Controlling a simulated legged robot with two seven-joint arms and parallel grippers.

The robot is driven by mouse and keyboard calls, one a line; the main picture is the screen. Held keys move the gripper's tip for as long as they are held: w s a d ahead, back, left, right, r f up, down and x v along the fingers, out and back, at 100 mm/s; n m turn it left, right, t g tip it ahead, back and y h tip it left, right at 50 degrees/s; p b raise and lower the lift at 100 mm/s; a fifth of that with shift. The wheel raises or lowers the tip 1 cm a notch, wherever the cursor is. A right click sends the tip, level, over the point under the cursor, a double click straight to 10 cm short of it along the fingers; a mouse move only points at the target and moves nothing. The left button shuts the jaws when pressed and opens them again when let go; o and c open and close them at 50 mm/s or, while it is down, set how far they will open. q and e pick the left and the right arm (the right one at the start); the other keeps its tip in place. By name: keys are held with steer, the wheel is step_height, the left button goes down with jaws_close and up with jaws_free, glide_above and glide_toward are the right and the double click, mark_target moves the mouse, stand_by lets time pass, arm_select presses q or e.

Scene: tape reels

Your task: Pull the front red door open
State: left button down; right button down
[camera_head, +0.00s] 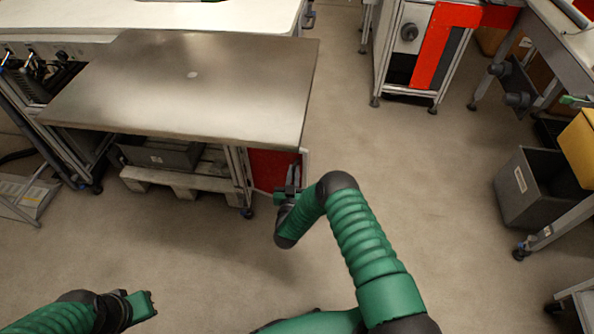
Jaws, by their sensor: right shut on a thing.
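The front red door (268,170) is under the right end of the metal-topped table (190,85), beside the table's leg. Its upper part is hidden by the tabletop. My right gripper (290,190) is at the door's right edge and is shut on a part of it, most likely the handle; the fingers are small and partly hidden by my wrist. My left gripper (148,305) is low at the left, over the floor and away from the door. Its fingers are too small to tell whether they are apart.
A grey box (160,152) and a wooden pallet (175,180) sit under the table. A cabinet with a red panel (432,45) stands at the back. A grey bin (535,188) stands at the right. The floor (450,200) between is clear.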

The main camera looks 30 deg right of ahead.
stand_by(0.3)
steer(key=c, duration=1.8)
jaws_free()
steer(key=shift+o, duration=0.2)
steer(key=shift+a, duration=0.1)
steer(key=p+v, duration=0.6)
steer(key=v, duration=1)
steer(key=shift+s+a, duration=0.25)
steer(key=shift+f, duration=0.1)
